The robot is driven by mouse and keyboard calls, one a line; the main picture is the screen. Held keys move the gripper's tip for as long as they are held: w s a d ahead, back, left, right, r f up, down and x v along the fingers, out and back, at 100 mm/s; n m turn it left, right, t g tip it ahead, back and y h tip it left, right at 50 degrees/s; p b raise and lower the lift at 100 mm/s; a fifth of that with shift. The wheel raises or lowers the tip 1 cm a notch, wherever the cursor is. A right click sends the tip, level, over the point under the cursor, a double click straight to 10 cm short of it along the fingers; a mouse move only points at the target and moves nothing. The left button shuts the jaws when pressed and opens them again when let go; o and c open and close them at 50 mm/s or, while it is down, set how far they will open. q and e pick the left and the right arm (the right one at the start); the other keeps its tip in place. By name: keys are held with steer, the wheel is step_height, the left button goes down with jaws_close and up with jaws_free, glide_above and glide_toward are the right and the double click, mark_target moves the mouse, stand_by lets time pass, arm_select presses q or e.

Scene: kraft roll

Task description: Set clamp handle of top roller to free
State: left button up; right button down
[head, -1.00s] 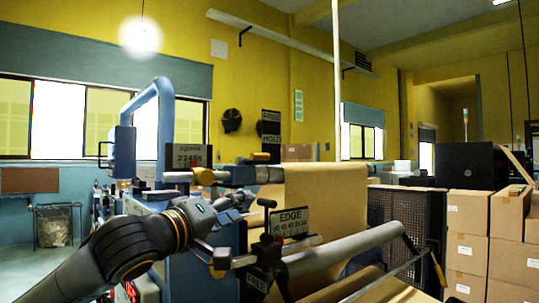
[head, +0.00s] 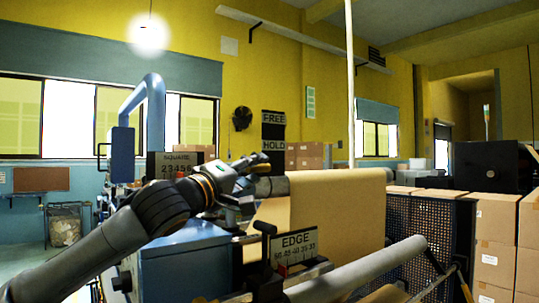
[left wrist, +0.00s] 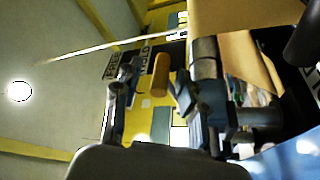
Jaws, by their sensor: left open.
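The top roller (head: 272,187) carries brown kraft paper (head: 335,215) in the head view. My left gripper (head: 250,180) is at the roller's left end and hides the clamp handle there. In the left wrist view, a tan clamp handle (left wrist: 161,76) shows between the two open fingers of my left gripper (left wrist: 152,82); I cannot tell whether either finger touches it. The FREE label (head: 273,117) is above the HOLD label (head: 273,145) on a dark plate behind the gripper. My right gripper is not in view.
An EDGE scale (head: 296,246) with a black knob stands below the paper. A lower grey roller (head: 360,268) crosses the front right. A blue machine frame (head: 185,262) stands below my left arm. Cartons (head: 495,245) are stacked at right.

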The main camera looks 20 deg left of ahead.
mark_target(269, 165)
arm_select(q)
steer(key=p+x, duration=0.2)
steer(key=x, duration=0.4)
steer(key=shift+r, duration=0.1)
steer(key=shift+w, duration=0.25)
steer(key=shift+c, duration=0.2)
steer(key=c, duration=0.7)
jaws_close()
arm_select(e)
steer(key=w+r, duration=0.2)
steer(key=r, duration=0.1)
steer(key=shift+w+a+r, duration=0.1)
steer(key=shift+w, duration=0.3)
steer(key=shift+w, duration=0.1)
